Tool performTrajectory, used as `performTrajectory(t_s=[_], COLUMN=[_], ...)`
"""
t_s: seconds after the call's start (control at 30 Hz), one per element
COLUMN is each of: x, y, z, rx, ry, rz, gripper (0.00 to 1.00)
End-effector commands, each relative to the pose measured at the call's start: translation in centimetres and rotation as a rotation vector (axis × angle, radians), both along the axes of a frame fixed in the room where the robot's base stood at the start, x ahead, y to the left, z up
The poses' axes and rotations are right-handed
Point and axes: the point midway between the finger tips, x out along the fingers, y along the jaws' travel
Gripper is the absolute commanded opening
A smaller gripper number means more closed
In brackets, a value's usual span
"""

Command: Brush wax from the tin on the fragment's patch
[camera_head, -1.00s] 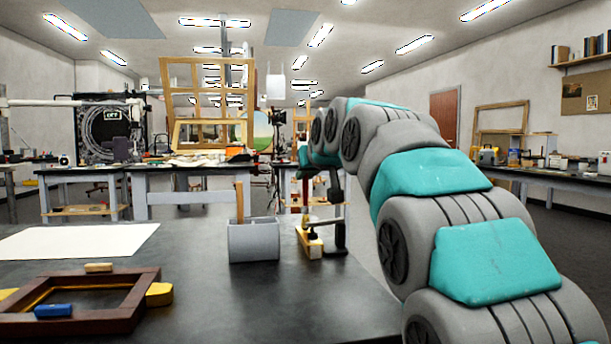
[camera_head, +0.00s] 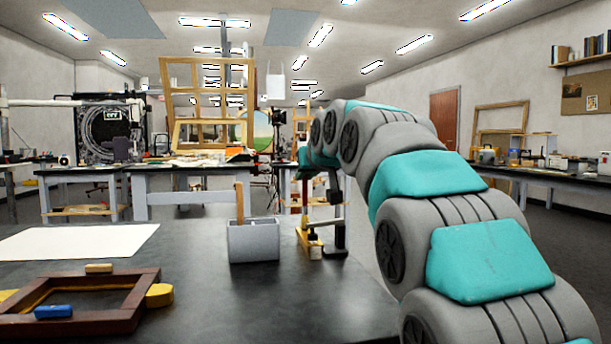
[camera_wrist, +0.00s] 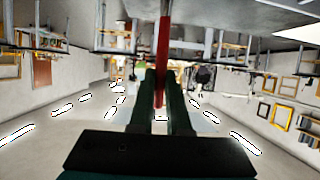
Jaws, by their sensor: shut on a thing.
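My gripper (camera_wrist: 162,92) is shut on a red stick-like handle (camera_wrist: 164,45), probably the brush; its bristle end is not clear. In the head view my gripper (camera_head: 318,172) is beyond the grey holder, over the far right part of the dark table, with the handle (camera_head: 304,192) roughly upright below it. The handle's lower end is above or beside a small yellow item (camera_head: 310,243); I cannot tell if they touch. I cannot make out the tin or the patch.
A grey holder (camera_head: 253,243) with a wooden stick stands left of my gripper. A white sheet (camera_head: 75,240) lies at the left. A blue block (camera_head: 53,312), a tan block (camera_head: 99,268) and a yellow block (camera_head: 159,295) are at the frame. The table's middle front is clear.

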Motion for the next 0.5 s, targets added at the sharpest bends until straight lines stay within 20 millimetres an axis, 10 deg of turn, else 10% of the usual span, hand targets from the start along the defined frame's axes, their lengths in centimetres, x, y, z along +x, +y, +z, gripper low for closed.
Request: performTrajectory(t_s=[0.5], x=[-0.9], y=[-0.2], z=[0.0], rx=[-0.001], ry=[0.003], rz=[0.000], gripper=[0.00])
